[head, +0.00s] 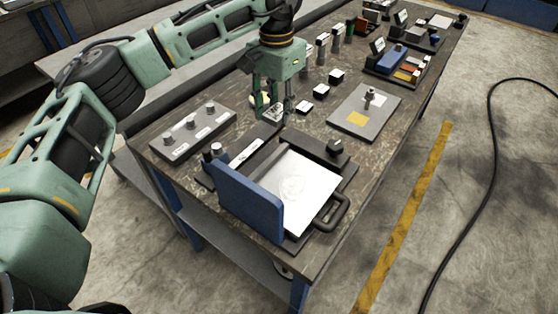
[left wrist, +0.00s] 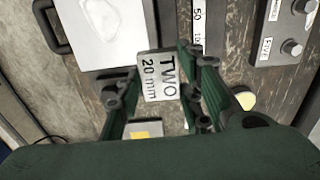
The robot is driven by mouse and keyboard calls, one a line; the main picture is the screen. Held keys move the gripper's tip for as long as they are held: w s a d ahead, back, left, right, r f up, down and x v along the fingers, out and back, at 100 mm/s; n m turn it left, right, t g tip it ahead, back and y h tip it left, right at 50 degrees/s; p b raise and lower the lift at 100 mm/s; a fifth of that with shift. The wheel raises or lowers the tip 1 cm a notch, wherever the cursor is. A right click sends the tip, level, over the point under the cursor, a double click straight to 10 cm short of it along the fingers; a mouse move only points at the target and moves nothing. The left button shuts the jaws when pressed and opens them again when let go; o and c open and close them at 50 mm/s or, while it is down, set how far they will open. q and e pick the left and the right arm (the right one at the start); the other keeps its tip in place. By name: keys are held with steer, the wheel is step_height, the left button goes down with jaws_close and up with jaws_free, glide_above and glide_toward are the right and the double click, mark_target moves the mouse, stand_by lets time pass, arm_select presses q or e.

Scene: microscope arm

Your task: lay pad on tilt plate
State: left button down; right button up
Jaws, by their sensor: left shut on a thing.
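My left gripper (head: 275,112) hangs over the bench behind the white plate, its fingers pointing down. In the left wrist view the gripper (left wrist: 158,80) has a small grey-white block marked "TWO 20 mm" (left wrist: 158,68) between its fingers and is shut on it. The white plate (head: 310,183), which looks like the tilt plate, sits on a dark base beside an upright blue panel (head: 248,208). A faint pale round shape shows on the plate. I cannot tell for certain which thing is the pad. My right gripper is not in view.
A grey box with several knobs (head: 191,131) stands left of the gripper. A grey board with a post and yellow square (head: 356,118) lies to the right. Several small blocks stand behind. A black handle (head: 331,212) juts out at the plate's near right side.

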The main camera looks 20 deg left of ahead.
mark_target(276, 120)
arm_select(q)
steer(key=s, duration=0.1)
steer(key=s+f, duration=0.1)
steer(key=s, duration=0.1)
steer(key=shift+d+f+p, duration=0.3)
steer(key=shift+d+f, duration=0.05)
steer(key=shift+d, duration=0.05)
steer(key=s+f, duration=0.1)
steer(key=f, duration=0.1)
steer(key=s+d+f+p, duration=0.1)
steer(key=s+f, duration=0.1)
steer(key=s+f+p, duration=0.1)
steer(key=s+f, duration=0.1)
steer(key=f, duration=0.1)
steer(key=shift+d, duration=0.15)
steer(key=shift+f, duration=0.25)
steer(key=shift+f+b, duration=0.5)
steer(key=shift+b, duration=0.2)
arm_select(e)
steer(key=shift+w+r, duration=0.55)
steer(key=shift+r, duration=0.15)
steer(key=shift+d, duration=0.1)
